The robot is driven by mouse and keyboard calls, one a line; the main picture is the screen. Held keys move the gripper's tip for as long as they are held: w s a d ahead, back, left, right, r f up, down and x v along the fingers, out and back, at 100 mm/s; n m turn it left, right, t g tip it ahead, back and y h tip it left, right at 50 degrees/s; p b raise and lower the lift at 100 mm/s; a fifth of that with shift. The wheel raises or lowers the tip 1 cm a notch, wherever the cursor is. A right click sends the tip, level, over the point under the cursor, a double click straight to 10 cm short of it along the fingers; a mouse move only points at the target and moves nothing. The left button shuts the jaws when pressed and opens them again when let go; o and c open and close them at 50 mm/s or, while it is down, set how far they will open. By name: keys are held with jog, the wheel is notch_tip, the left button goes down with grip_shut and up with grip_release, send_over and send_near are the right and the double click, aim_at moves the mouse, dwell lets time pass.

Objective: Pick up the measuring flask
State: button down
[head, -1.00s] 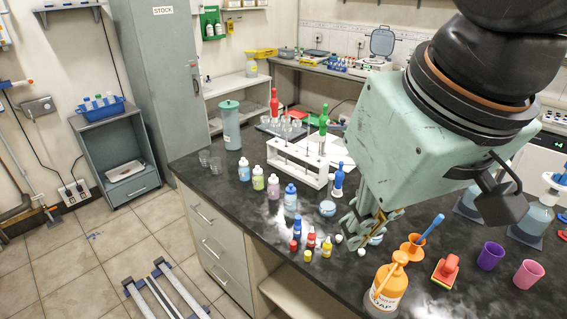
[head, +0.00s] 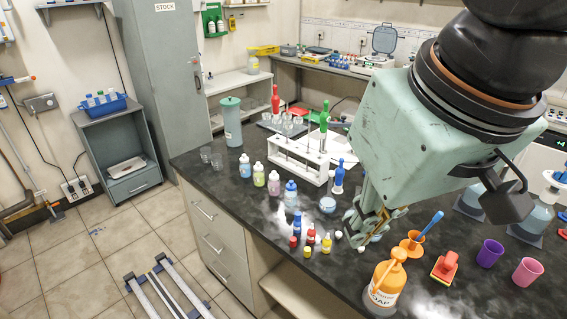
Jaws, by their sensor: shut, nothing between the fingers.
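My gripper (head: 362,232) points down, low over the dark bench top, and is shut with nothing in it. It is beside an orange mortar with a blue pestle (head: 416,241), with small white pieces (head: 338,234) close by on its left. I cannot clearly pick out a measuring flask. Clear vessels with blue liquid stand at the right, one partly behind my arm (head: 471,199) and one near the right edge (head: 537,216); I cannot tell whether either is the measuring flask. My arm hides part of the bench behind the gripper.
A white rack (head: 300,163) stands behind, left of my gripper. Several small dropper bottles (head: 297,228) stand close on the left. An orange soap bottle (head: 387,283), a red block (head: 445,267), a purple cup (head: 490,253) and a pink cup (head: 528,271) stand in front and right.

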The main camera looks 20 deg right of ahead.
dwell(0.4)
jog(key=c, duration=2.6)
grip_release()
jog(key=shift+o, duration=0.2)
jog(key=shift+s, duration=0.15)
